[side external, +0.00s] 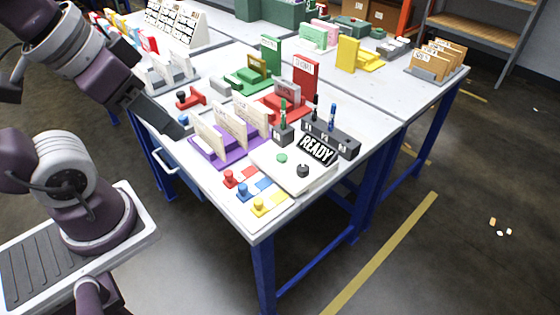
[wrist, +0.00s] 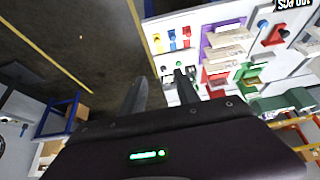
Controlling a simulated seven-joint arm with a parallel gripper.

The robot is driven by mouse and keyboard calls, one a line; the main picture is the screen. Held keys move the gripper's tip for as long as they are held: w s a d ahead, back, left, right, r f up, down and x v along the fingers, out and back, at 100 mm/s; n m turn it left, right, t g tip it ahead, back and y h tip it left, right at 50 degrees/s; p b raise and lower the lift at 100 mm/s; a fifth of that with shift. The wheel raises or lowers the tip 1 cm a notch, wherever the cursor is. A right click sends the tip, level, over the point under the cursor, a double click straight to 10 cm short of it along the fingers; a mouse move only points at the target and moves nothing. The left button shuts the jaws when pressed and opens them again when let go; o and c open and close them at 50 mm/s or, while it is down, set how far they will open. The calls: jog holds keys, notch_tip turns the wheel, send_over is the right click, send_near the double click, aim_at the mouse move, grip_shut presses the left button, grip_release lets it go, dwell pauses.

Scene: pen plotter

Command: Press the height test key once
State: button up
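A white flat unit (side external: 268,166) near the table's front corner carries a black sign reading READY (side external: 316,149), a green button (side external: 282,158) and a black knob-like key (side external: 303,171). I cannot read which one is the height test key. In the wrist view the green button (wrist: 178,63) and black key (wrist: 166,68) show beyond my fingers. My gripper (side external: 180,132) hangs above the table's left edge, apart from the unit. In the wrist view my gripper (wrist: 162,78) shows two separated fingers with nothing between them. The right finger hides part of the unit.
Red (side external: 229,178), blue (side external: 242,190) and yellow (side external: 258,203) knobs stand in front of the unit. A purple rack (side external: 222,157) with upright cards lies between my gripper and the unit. A dark pen block (side external: 335,138) stands behind it. Red and green holders stand farther back.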

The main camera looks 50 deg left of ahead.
jog(key=shift+c, duration=0.5)
grip_shut()
dwell(1.5)
